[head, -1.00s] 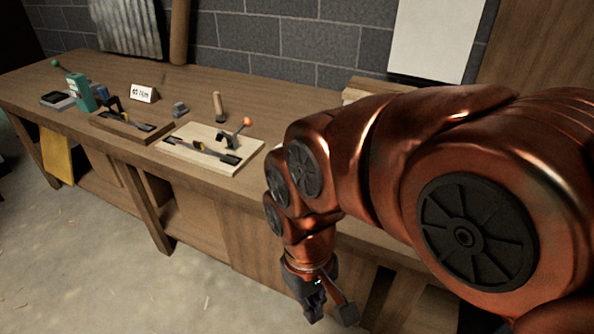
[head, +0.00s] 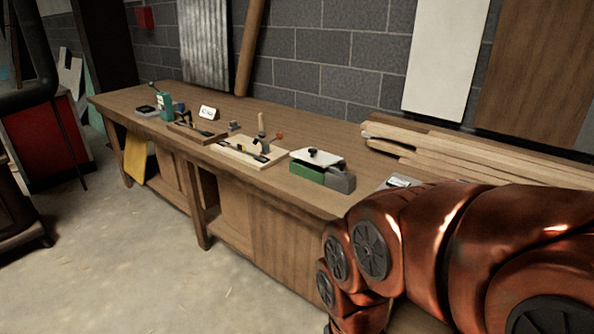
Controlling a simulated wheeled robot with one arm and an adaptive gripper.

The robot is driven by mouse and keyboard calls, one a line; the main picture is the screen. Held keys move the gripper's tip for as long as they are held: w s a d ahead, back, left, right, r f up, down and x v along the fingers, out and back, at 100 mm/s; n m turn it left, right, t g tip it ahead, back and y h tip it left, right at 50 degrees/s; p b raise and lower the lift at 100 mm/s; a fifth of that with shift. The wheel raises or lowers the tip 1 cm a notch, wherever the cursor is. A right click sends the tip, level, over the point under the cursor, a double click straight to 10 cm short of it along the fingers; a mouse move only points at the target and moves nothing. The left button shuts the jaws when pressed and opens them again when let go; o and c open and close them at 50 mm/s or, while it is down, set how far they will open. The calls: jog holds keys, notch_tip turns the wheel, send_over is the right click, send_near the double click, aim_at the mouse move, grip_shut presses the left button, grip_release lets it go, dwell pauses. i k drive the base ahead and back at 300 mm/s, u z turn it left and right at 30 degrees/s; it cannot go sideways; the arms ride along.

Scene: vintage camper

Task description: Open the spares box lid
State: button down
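A small green box (head: 307,176) with a pale lid (head: 318,158) stands on the workbench near its front edge. A black knob shows on the lid, which lies over the top and looks closed. No label is readable, so I cannot tell for sure that this is the spares box. A grey block (head: 341,181) sits at its right end. My copper-coloured arm is in the lower right, to the right of the box and nearer to me. My gripper is below the picture's edge and cannot be seen.
The wooden workbench (head: 240,110) runs along a grey block wall. Left of the box are a pale board (head: 236,155) with a clamp, a small sign (head: 208,112) and a teal tool (head: 165,106). Stacked planks (head: 450,145) lie behind right. The floor in front is clear.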

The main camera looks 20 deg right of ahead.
aim_at(312, 155)
jog(key=u, duration=0.55)
jog(key=i, duration=0.9)
jog(key=u, duration=0.35)
